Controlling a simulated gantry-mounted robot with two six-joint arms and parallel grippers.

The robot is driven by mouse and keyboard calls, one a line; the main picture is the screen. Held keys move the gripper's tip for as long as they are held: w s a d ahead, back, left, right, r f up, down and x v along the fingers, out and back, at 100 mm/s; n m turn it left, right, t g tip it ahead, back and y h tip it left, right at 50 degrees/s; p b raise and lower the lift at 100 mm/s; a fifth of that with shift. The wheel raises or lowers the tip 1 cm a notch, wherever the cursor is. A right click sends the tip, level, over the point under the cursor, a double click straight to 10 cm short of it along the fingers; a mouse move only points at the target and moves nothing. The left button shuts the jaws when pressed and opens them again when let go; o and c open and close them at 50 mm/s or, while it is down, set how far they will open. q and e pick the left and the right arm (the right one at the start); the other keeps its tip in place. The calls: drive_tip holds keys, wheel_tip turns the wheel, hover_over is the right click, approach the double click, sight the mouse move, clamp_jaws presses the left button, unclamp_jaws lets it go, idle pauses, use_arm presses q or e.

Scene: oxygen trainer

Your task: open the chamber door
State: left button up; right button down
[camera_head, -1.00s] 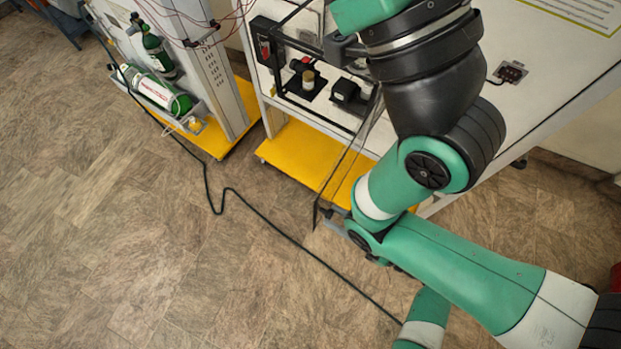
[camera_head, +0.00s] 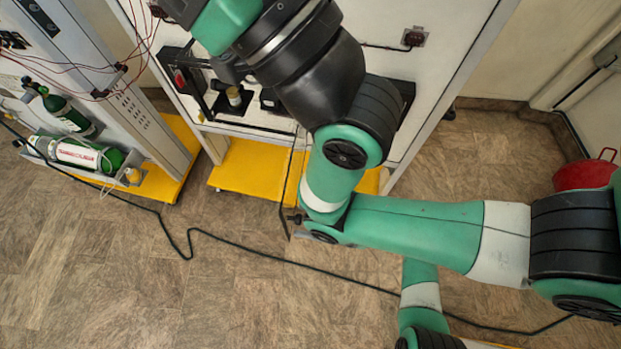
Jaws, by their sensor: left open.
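The chamber is on the white cabinet (camera_head: 400,65) at the top middle, with a black frame around it. My arm covers much of the chamber front. A thin dark edge (camera_head: 292,175), which looks like the chamber door seen nearly edge-on, runs from the chamber front out over the yellow base. The door's face and hinge side are hard to make out. My left gripper (camera_head: 297,219) is small in the view, open, beside the outer end of this edge. I cannot tell whether it touches it. My right gripper does not show.
A second grey cabinet with green cylinders (camera_head: 88,155) stands at the left. The cabinets have yellow bases (camera_head: 240,168). A black cable (camera_head: 225,240) crosses the floor. A red object (camera_head: 585,174) is at the right. The floor (camera_head: 95,265) at lower left is clear.

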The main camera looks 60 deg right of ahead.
use_arm(q)
drive_tip(key=b+v, duration=0.5)
drive_tip(key=v, duration=0.6)
drive_tip(key=shift+s+b, duration=0.3)
drive_tip(key=shift+d, duration=0.1)
